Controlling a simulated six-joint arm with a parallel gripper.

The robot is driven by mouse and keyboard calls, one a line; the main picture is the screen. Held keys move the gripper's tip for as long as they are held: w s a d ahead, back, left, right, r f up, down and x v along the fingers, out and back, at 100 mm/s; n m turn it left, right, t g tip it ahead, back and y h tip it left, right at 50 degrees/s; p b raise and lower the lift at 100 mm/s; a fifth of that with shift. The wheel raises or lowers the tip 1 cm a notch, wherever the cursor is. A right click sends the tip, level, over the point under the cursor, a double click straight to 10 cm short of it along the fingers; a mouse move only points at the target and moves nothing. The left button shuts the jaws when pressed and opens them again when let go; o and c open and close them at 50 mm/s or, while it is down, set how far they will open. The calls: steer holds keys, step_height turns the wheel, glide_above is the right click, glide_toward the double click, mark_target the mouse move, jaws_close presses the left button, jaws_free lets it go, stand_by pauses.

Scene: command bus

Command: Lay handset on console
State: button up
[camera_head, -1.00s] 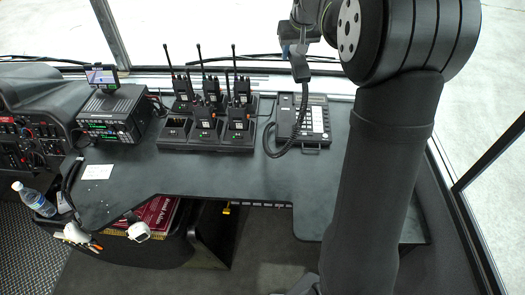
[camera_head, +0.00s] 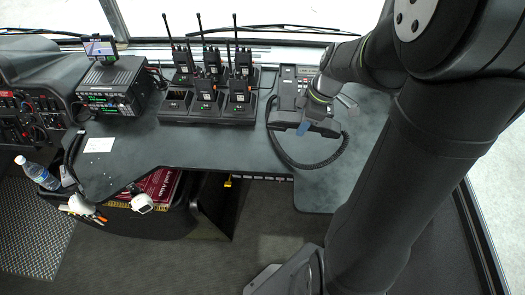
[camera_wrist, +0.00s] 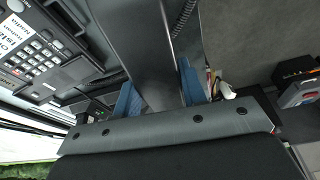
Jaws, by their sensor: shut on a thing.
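The black handset (camera_wrist: 155,50) is held between the two blue finger pads of my gripper (camera_wrist: 158,92) in the wrist view. In the head view my gripper (camera_head: 304,127) holds the handset (camera_head: 325,128) crosswise near the front edge of the phone console (camera_head: 288,88), seemingly above the desk; its exact height is unclear. My arm hides part of the console. The console's keypad (camera_wrist: 40,50) shows at the left in the wrist view, apart from the handset. The coiled cord (camera_head: 300,166) loops forward over the desk to the handset's right end.
A charger rack (camera_head: 207,115) with several radios stands just left of the console. A radio unit (camera_head: 115,88) with a small screen sits further left. The desk (camera_head: 225,165) is bare in front of the rack. A bottle (camera_head: 38,173) stands at far left.

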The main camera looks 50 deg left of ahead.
mark_target(272, 122)
steer(key=shift+n, duration=0.6)
steer(key=s+a+f, duration=0.8)
steer(key=shift+s+f, duration=0.1)
steer(key=shift+f, duration=1.95)
steer(key=o, duration=1.1)
steer(key=shift+f, duration=0.1)
steer(key=v, duration=1.2)
steer(key=shift+a, duration=0.15)
